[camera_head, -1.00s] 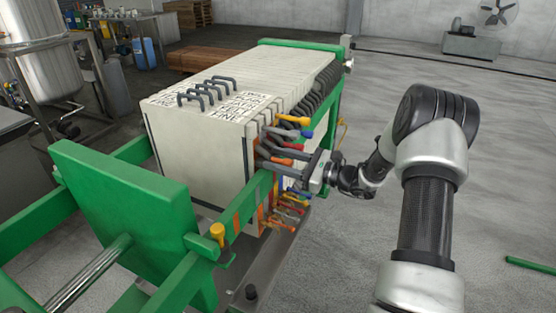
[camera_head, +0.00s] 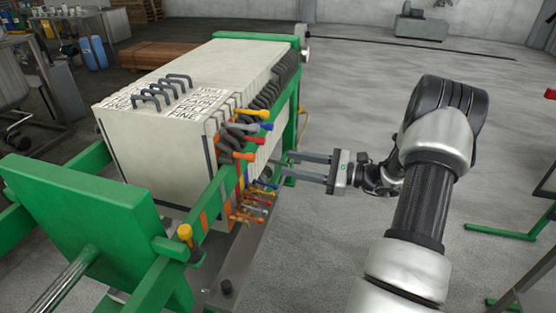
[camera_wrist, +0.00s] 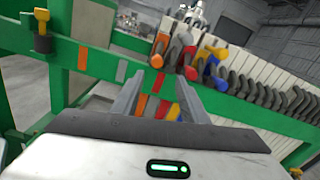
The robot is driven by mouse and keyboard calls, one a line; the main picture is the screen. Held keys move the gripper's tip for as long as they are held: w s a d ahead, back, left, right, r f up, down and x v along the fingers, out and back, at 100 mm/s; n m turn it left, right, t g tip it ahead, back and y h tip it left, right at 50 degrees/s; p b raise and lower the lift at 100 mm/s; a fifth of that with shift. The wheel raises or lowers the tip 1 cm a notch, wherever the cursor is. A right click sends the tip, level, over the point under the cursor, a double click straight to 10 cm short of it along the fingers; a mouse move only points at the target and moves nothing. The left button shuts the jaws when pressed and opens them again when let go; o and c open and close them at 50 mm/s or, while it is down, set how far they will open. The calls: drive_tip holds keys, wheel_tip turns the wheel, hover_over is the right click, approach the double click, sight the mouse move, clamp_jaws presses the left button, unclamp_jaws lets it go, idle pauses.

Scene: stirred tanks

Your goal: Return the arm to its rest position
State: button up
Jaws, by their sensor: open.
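My gripper (camera_head: 305,167) is at the right side of the filter press (camera_head: 160,150), with its two long fingers apart and nothing between them. The arm reaches in from the lower right of the head view. In the wrist view my gripper (camera_wrist: 168,92) points at the green side rail (camera_wrist: 215,100) and the coloured valve handles. The fingertips look close to the press's side; I cannot tell the exact gap, but they hold nothing.
Valve handles (camera_head: 244,156) in orange, red, blue and yellow stick out from the press towards my gripper. Black plate handles (camera_head: 272,95) line its side. A green frame (camera_head: 498,233) lies at the right. Floor (camera_head: 370,90) behind the arm is clear.

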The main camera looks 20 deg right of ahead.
drive_tip(key=shift+s+d, duration=0.3)
drive_tip(key=shift+d, duration=0.1)
